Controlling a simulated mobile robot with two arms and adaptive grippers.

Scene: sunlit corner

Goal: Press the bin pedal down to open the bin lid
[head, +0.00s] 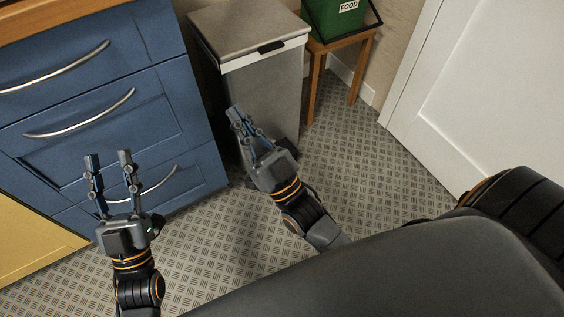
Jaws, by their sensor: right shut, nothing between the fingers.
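The bin (265,90) stands upright beside the blue drawers, a tall light-grey box. Its brown-grey lid (245,28) is down, with a black tab at the front edge. A dark piece (291,148) shows at the bin's foot, partly behind my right gripper; I cannot tell for certain that it is the pedal. My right gripper (238,112) is shut and empty, in front of the bin's lower part; I cannot tell whether it touches the bin. My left gripper (107,158) is open and empty in front of the blue drawers.
Blue drawers (160,105) with long metal handles stand on the left, with a yellow panel (35,240) below left. A green food caddy (335,18) sits on a wooden stool (345,45) right of the bin. A white door (485,90) is at right. Patterned floor (365,160) is clear between.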

